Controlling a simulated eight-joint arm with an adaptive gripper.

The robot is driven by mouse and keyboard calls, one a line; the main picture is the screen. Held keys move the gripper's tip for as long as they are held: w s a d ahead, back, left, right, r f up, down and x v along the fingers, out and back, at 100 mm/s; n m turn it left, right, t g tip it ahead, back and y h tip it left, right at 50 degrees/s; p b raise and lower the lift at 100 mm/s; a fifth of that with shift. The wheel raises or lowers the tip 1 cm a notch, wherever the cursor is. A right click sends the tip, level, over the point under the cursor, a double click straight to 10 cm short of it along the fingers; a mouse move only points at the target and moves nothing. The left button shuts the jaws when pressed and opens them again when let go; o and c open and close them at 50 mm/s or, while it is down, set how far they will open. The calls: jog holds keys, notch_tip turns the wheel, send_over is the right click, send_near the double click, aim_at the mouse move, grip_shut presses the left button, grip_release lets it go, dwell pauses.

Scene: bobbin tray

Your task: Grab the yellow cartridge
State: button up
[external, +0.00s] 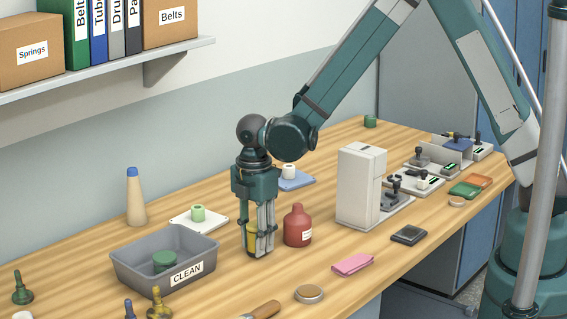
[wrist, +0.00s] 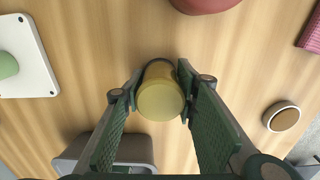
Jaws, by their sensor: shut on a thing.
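The yellow cartridge (external: 251,238) stands on the wooden bench, partly hidden behind my gripper's fingers in the external view. In the wrist view the yellow cartridge (wrist: 160,98) shows its round pale-yellow end between the two green finger pads. My gripper (external: 260,250) points straight down and is shut on the cartridge, with a finger on each side; it also shows in the wrist view (wrist: 157,100). The fingertips are close to the bench top. I cannot tell whether the cartridge touches the bench.
A red bottle (external: 298,228) stands close on the right. The grey CLEAN bin (external: 130,270), holding a green piece, is on the left. A white plate with a green spool (external: 198,213) lies behind. A white machine (external: 361,185) and pink cloth (external: 352,264) are further right.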

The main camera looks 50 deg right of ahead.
jog(key=shift+r, duration=0.1)
jog(key=shift+r, duration=4.9)
